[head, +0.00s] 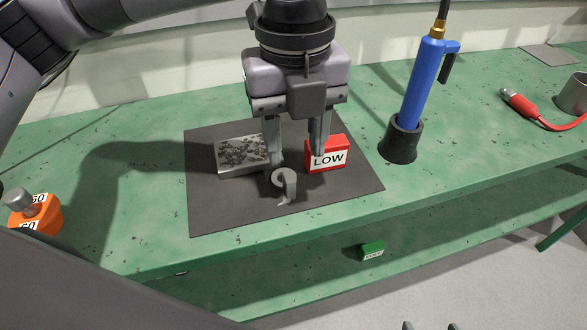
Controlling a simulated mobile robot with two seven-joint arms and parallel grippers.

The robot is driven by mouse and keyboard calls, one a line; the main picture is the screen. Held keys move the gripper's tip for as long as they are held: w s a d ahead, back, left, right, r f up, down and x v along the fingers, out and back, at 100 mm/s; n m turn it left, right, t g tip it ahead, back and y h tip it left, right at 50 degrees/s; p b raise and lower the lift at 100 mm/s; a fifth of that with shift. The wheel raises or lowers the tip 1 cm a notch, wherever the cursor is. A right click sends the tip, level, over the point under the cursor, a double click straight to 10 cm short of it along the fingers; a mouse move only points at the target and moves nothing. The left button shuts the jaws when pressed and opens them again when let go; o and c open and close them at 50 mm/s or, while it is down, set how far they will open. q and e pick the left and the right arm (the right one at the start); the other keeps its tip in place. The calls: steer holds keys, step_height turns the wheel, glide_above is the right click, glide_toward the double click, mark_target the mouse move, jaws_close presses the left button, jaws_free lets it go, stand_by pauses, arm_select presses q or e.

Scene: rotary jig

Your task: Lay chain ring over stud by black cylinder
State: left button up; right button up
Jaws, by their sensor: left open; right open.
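My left gripper (297,160) points down over the dark mat, open, with its fingers spread between a grey block and a red block. A small grey piece with a round top and a curved hook-like end (285,185) stands just in front of the left finger; I cannot tell whether they touch. I cannot make out a chain ring or a stud for certain. A black cylindrical holder (401,144) stands right of the mat with a blue tool (421,85) in it. Only the fingertips of my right gripper (430,326) show at the bottom edge, apart and empty.
On the mat (225,215) are a speckled grey block (238,166) and a red block marked LOW (327,157). An orange block (38,220) with a metal knob is far left. A red-handled cable (522,107) lies right. A green block (372,251) is on the lower shelf.

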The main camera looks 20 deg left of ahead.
mark_target(288, 175)
arm_select(q)
steer(key=f, duration=0.4)
steer(key=a+f, duration=0.1)
steer(key=f, duration=0.2)
jaws_close()
